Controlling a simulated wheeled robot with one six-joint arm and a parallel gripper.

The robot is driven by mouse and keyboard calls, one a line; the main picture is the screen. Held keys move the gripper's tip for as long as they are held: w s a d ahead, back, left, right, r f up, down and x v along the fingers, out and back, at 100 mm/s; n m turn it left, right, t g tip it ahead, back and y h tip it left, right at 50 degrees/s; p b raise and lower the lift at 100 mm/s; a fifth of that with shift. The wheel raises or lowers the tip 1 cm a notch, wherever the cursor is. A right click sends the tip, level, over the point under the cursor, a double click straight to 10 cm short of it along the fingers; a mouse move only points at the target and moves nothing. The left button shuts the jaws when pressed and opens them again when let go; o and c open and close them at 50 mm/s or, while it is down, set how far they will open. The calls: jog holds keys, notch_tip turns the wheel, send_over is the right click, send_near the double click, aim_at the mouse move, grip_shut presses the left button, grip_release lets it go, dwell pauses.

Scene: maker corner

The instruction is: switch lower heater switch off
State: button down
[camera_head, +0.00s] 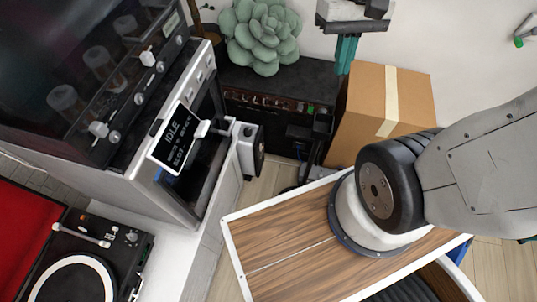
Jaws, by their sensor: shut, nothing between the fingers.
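A black glass-fronted cabinet (60,72) stands at the upper left. Its slanted control strip (122,98) bears a white-tipped knob or switch near the upper end (147,58), another near the lower end (98,129), and small dark knobs between. My arm shows at the right; my gripper is outside the view.
A black turntable (90,262) lies at the lower left. A dark amplifier-like box (275,80) carries a pale green succulent (262,35). A cardboard box (372,112) stands behind my wood-topped base. Some floor (268,187) is bare between the white appliance and my base.

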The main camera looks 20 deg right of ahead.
jog(key=w+f+m+g+y, duration=0.1)
jog(key=w+f+m+y, duration=0.3)
jog(key=f, duration=0.5)
jog(key=w+d+f+m+y, duration=0.1)
jog(key=w+f+m+y, duration=0.1)
jog(key=w+f, duration=0.55)
jog(key=w+f+m+g+y, duration=0.1)
jog(key=w+f+m+y, duration=0.25)
jog(key=f, duration=0.75)
notch_tip(320, 180, down, 36)
jog(key=m+t, duration=0.8)
jog(key=m, duration=0.3)
jog(key=w+d+f+m+t+h, duration=0.2)
jog(key=w+d+f+m, duration=0.1)
jog(key=f, duration=0.4)
jog(key=shift+w+d+t, duration=0.3)
jog(key=shift+d, duration=0.4)
